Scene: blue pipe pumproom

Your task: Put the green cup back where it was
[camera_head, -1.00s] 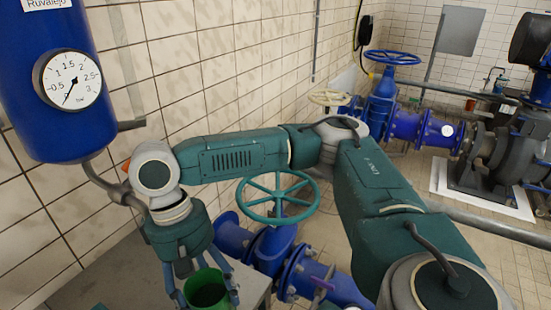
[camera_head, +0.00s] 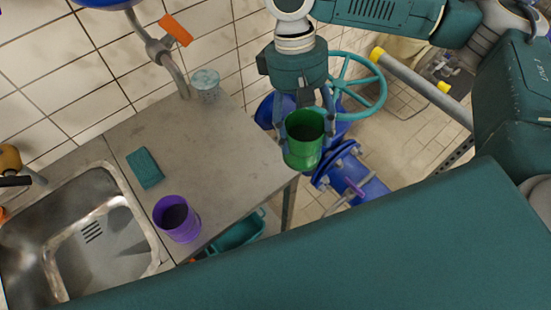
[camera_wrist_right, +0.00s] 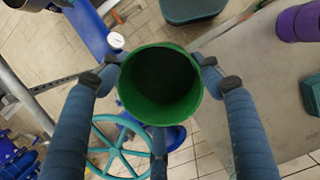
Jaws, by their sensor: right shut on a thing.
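The green cup (camera_head: 304,150) is upright and held in my right gripper (camera_head: 305,108), just past the right edge of the metal counter (camera_head: 215,150) in the head view. In the right wrist view, the fingers of my right gripper (camera_wrist_right: 160,82) close around the rim of the green cup (camera_wrist_right: 160,112), and I look down into its dark inside. The cup is off the counter surface, with blue pipework behind it. My left gripper is not in view.
A purple cup (camera_head: 177,220) stands near the counter's front edge, beside the sink (camera_head: 95,245). A teal sponge (camera_head: 145,168) and a pale jar (camera_head: 206,84) are farther back. The counter's middle and right are bare. A teal valve wheel (camera_head: 378,90) is right of the gripper.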

